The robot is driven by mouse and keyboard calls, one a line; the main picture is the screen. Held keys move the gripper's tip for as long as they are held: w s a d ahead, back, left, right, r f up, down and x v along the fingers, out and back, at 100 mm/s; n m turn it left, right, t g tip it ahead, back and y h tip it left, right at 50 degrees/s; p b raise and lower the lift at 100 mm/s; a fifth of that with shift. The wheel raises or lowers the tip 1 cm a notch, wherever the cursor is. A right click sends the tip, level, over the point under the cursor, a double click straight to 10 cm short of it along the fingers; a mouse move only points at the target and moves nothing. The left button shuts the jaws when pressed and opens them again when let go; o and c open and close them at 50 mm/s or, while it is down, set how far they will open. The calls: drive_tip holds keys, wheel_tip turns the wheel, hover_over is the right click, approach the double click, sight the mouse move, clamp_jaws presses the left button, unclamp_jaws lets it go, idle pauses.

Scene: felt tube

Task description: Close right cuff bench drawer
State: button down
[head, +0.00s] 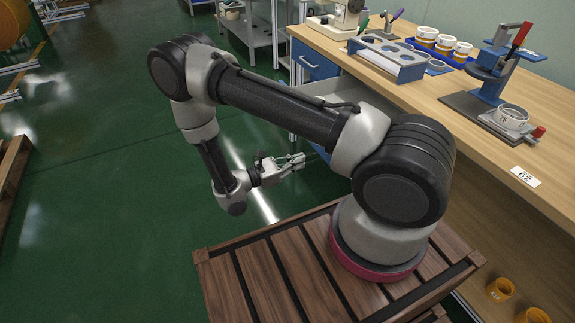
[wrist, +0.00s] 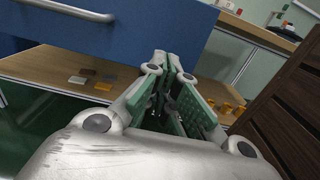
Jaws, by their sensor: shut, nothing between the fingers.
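The bench drawer stands pulled out from the bench, its pale inside (head: 335,88) showing behind my arm in the head view. My arm hides most of it there. In the wrist view its blue front (wrist: 130,38) fills the upper left, with a silver bar handle (wrist: 72,10) at the top left. My gripper (head: 299,160) is shut and empty, low beside the drawer in the head view. In the wrist view the green-padded fingertips (wrist: 168,57) meet in front of the lower right part of the blue front. I cannot tell whether they touch it.
The wooden bench top (head: 455,85) holds a blue-grey rack (head: 398,58), a press (head: 495,65) and rolls in a blue tray. Another blue drawer (head: 316,64) sits farther along. Orange rings (head: 500,288) lie on the lower shelf. Green floor is open to the left.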

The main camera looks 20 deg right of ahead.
drive_tip(key=d, duration=0.8)
drive_tip(key=shift+w, duration=0.15)
drive_tip(key=shift+d, duration=0.15)
